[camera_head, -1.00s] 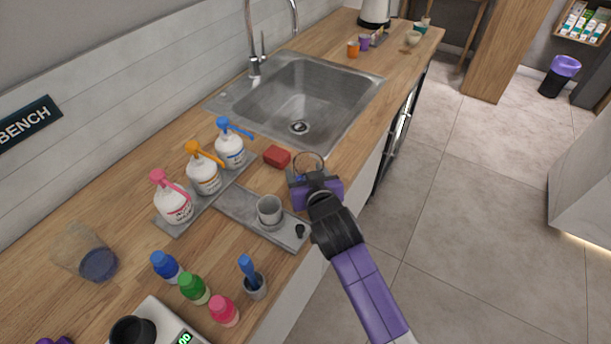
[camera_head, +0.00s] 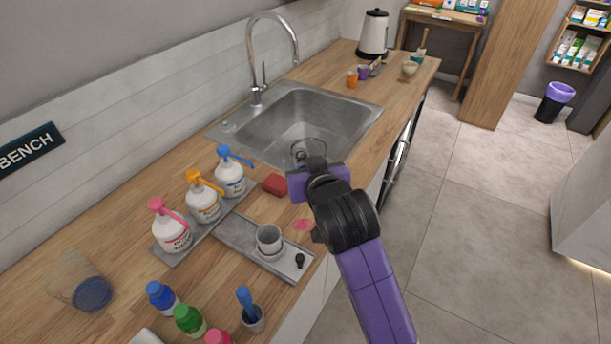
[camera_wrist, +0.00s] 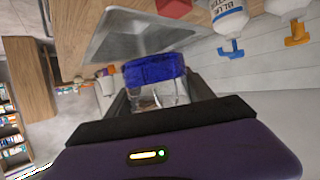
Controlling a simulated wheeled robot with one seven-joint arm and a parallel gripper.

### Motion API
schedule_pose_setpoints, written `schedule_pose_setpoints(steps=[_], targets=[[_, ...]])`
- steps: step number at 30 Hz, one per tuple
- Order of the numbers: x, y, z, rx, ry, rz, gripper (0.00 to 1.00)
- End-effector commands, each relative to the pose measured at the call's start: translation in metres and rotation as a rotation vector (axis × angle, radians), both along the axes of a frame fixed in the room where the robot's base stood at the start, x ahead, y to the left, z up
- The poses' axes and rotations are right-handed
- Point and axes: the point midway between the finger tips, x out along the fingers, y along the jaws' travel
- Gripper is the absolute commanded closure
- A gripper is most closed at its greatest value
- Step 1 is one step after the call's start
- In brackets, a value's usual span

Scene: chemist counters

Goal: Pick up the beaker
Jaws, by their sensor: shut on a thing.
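The beaker is a clear glass vessel with a round rim (camera_head: 310,148) in the head view. In the wrist view the beaker (camera_wrist: 156,72) shows a deep blue band and clear glass between the two dark fingers. My gripper (camera_head: 306,168) is shut on it and holds it above the counter by the sink's near edge. The purple gripper body and my wrist hide most of the beaker in the head view.
The sink (camera_head: 345,115) lies just behind the beaker, with a tall tap (camera_head: 262,80). A red sponge (camera_head: 275,184), a grey tray with a small cup (camera_head: 269,239) and several pump bottles (camera_head: 203,205) stand left of my gripper. A pink stain (camera_head: 302,225) marks the bare counter.

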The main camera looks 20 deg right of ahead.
Motion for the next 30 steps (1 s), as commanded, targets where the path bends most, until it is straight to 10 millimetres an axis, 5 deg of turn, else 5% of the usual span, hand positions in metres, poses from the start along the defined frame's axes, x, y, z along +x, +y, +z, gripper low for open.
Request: schedule_pose_setpoints(steps=[12,30], targets=[[0.001,0.0,0.041,-0.001,-0.004,0.0,0.86],[0.0,0.0,0.06,0.0,-0.001,0.0,0.86]])
